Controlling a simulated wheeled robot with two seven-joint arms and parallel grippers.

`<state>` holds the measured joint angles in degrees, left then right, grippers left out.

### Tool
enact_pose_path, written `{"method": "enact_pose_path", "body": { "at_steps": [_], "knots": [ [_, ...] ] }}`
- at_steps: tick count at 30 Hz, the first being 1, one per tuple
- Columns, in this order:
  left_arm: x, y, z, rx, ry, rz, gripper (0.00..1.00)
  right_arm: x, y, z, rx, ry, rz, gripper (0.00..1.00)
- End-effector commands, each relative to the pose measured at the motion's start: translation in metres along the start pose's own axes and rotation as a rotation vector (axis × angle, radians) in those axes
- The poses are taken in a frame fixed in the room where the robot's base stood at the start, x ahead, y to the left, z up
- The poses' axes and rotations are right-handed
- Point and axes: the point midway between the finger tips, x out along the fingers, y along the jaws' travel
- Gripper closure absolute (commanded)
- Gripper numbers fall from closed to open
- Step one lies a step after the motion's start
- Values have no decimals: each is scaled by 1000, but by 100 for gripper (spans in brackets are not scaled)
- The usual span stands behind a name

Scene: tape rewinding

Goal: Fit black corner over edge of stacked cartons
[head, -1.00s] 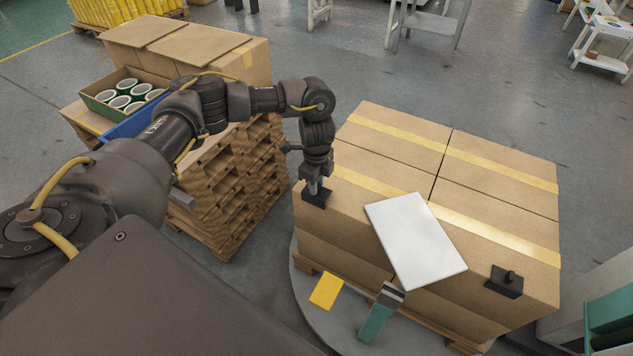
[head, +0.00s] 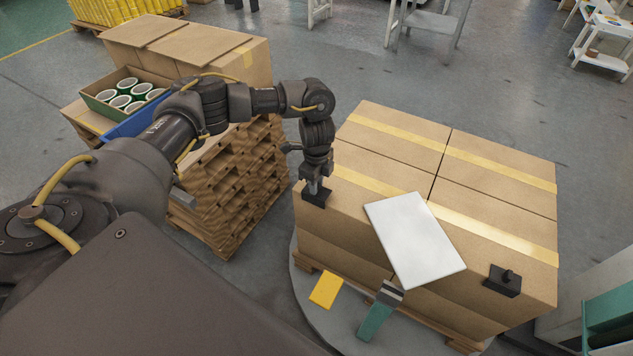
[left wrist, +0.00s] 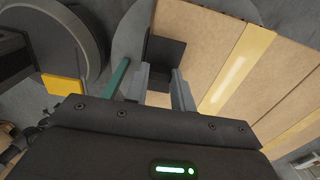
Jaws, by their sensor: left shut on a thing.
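The stacked cartons (head: 405,130) stand on a pallet, with yellow tape bands across their tops. My left gripper (head: 316,186) points down at the near left corner of the stack. It is shut on a black corner piece (head: 313,198), which sits at the top edge of that carton corner. The left wrist view shows the same black piece (left wrist: 166,51) beyond the two fingers (left wrist: 161,88), against the carton edge. I cannot tell whether it is fully seated. My right gripper is not in view.
A white sheet (head: 414,240) lies on the cartons, overhanging the front. A yellow block (head: 326,290) and a green-handled tool (head: 375,322) are in front. A pile of wooden pallets (head: 230,190) stands left, near my arm. Open grey floor lies behind the stack.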

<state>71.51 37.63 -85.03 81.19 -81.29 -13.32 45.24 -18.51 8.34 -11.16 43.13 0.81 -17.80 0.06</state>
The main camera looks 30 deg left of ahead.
Motion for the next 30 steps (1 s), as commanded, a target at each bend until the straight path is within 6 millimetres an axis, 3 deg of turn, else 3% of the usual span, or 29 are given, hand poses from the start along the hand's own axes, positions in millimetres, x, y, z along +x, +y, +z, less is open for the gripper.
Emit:
{"method": "enact_pose_path", "body": {
  "at_steps": [20,21,27,30],
  "knots": [
    [13,0,0,0,0,0,97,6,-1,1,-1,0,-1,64],
    [13,0,0,0,0,-1,74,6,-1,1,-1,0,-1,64],
    [12,0,0,0,0,-1,50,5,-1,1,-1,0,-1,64],
    [12,0,0,0,0,0,50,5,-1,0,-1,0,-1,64]
  ]
}}
